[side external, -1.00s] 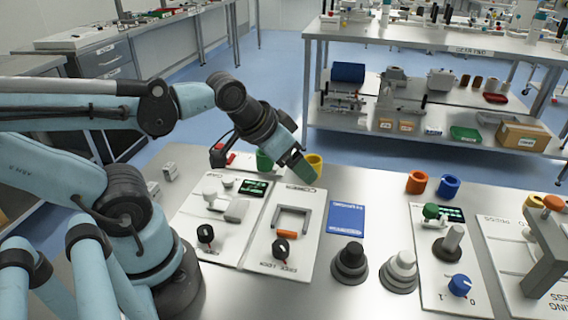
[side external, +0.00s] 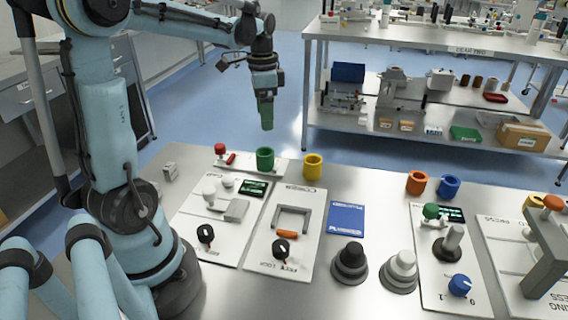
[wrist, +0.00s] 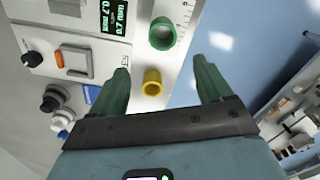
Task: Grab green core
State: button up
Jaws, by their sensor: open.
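The green core (side external: 264,160) is a short hollow cylinder standing at the back edge of the bench, on a pale plate. In the wrist view, the green core (wrist: 162,34) shows its open ring top, ahead of the fingertips and roughly between them sideways. My gripper (side external: 266,118) points down in the side view, raised above the bench and apart from the core. In the wrist view, my gripper (wrist: 165,72) has its two green fingers spread wide with nothing between them in its grasp.
A yellow core (side external: 313,167) stands just right of the green one. A red knob (side external: 220,149) stands to its left. Orange (side external: 417,182) and blue (side external: 449,187) cores stand farther right. A control panel with a grey handle (side external: 292,218) lies in front. The air around my gripper is clear.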

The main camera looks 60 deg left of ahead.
send_over(261, 151)
jog(key=d, duration=0.2)
notch_tip(261, 151, down, 7)
jog(key=shift+s+a+f, duration=0.1)
jog(key=shift+s+f, duration=0.1)
jog(key=shift+f, duration=1.15)
jog(key=shift+s+a+f, duration=0.1)
jog(key=shift+s+f, duration=0.05)
jog(key=shift+f, duration=1.15)
jog(key=shift+c, duration=0.4)
jog(key=c, duration=1.1)
jog(key=shift+o, duration=0.2)
jog(key=shift+r, duration=0.15)
